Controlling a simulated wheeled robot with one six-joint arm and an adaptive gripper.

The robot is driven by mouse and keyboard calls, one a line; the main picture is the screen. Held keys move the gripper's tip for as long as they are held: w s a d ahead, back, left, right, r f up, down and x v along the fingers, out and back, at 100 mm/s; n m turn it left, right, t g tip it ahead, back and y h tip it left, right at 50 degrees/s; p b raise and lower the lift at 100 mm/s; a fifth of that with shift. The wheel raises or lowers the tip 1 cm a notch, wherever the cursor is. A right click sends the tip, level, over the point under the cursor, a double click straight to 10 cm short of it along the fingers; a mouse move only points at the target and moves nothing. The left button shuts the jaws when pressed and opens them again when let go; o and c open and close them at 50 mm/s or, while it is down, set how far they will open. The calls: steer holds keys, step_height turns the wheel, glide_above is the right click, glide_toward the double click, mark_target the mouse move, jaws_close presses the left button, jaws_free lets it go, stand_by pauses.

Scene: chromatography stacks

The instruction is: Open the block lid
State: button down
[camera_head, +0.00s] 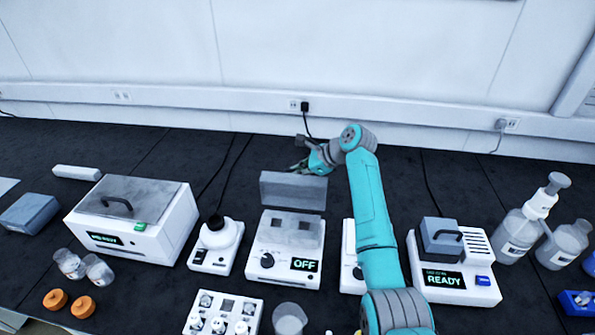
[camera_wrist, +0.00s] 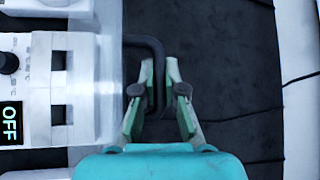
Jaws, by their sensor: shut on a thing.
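The block heater (camera_head: 272,265) stands in the middle of the bench, with a dial and a display reading OFF. Its grey lid (camera_head: 292,192) stands about upright at the rear edge, baring the block's top with its square wells. The wrist view shows the heater's top with two dark wells (camera_wrist: 58,115) at the left. The lid's black handle (camera_wrist: 152,42) sticks out behind it, between my green fingers. My gripper (camera_wrist: 160,88) is shut on this handle; in the head view my gripper (camera_head: 303,167) is behind the lid's top edge, which hides the handle.
A larger lidded unit (camera_head: 140,215) and a small device with a white round top (camera_head: 216,245) stand to the left. A unit reading READY (camera_head: 455,275) and bottles (camera_head: 520,235) stand to the right. A vial rack (camera_head: 222,315) is in front. The bench behind the heater is mostly clear.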

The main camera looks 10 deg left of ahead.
steer(key=c, duration=1.5)
jaws_free()
steer(key=v, duration=1.2)
